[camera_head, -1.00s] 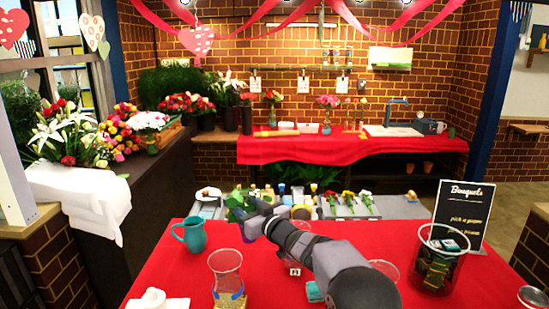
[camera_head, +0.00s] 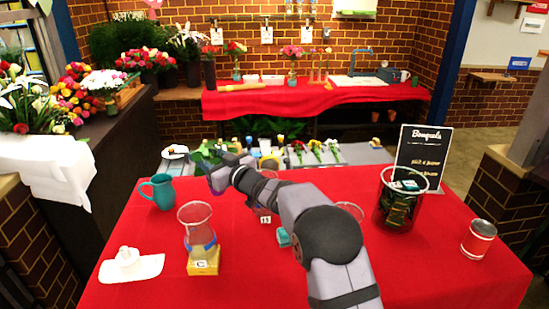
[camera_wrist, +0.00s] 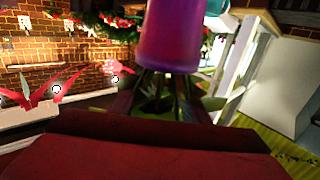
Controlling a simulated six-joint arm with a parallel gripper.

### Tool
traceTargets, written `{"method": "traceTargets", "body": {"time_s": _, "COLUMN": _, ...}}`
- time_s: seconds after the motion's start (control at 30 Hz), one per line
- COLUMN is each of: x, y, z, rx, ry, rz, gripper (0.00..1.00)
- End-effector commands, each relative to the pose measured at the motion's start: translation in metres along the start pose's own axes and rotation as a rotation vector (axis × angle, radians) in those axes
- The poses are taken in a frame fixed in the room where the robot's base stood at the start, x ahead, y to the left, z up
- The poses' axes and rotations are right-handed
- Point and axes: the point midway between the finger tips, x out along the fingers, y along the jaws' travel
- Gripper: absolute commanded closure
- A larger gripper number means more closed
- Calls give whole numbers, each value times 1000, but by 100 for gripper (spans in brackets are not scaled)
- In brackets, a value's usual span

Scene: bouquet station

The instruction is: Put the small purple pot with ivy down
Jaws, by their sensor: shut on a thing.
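The small purple pot (camera_wrist: 172,35) is large at the top middle of the wrist view, its bottom part cut off by the frame or out of sight. Dark green ivy leaves (camera_wrist: 160,98) show just below it in that picture. My gripper (camera_head: 214,172) is shut on the pot. In the head view it reaches over the back left of the red table (camera_head: 400,265), right of the teal jug. There the pot is small and mostly hidden by the gripper, so its tilt and its height above the table cannot be told.
The teal jug (camera_head: 161,191) stands left of my gripper.

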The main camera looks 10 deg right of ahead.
Motion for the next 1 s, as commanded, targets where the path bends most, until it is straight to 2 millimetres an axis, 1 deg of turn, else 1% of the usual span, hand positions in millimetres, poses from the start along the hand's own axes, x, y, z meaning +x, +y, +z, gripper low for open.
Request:
{"method": "traceTargets", "body": {"time_s": 0.17, "x": 0, "y": 0, "z": -24, "rx": -5, "ry": 10, "rz": -1, "gripper": 100}}
{"method": "traceTargets", "body": {"time_s": 0.2, "x": 0, "y": 0, "z": -34, "rx": -5, "ry": 12, "rz": 0, "gripper": 100}}
{"method": "traceTargets", "body": {"time_s": 0.27, "x": 0, "y": 0, "z": -45, "rx": -5, "ry": 10, "rz": -1, "gripper": 100}}
{"method": "traceTargets", "body": {"time_s": 0.33, "x": 0, "y": 0, "z": -64, "rx": -6, "ry": 12, "rz": 0, "gripper": 100}}
{"method": "traceTargets", "body": {"time_s": 0.37, "x": 0, "y": 0, "z": -67, "rx": -6, "ry": 10, "rz": -1, "gripper": 100}}
{"method": "traceTargets", "body": {"time_s": 0.47, "x": -1, "y": 0, "z": -90, "rx": -6, "ry": 11, "rz": 0, "gripper": 100}}
{"method": "traceTargets", "body": {"time_s": 0.63, "x": 0, "y": 0, "z": -114, "rx": -4, "ry": 8, "rz": 0, "gripper": 100}}
{"method": "traceTargets", "body": {"time_s": 0.7, "x": -8, "y": 17, "z": -110, "rx": -2, "ry": 8, "rz": 17, "gripper": 100}}
{"method": "traceTargets", "body": {"time_s": 0.87, "x": -25, "y": 50, "z": -112, "rx": -5, "ry": 16, "rz": 45, "gripper": 100}}
{"method": "traceTargets", "body": {"time_s": 0.97, "x": -41, "y": 76, "z": -113, "rx": -5, "ry": 22, "rz": 68, "gripper": 100}}
{"method": "traceTargets", "body": {"time_s": 1.0, "x": -49, "y": 88, "z": -114, "rx": -7, "ry": 24, "rz": 79, "gripper": 100}}
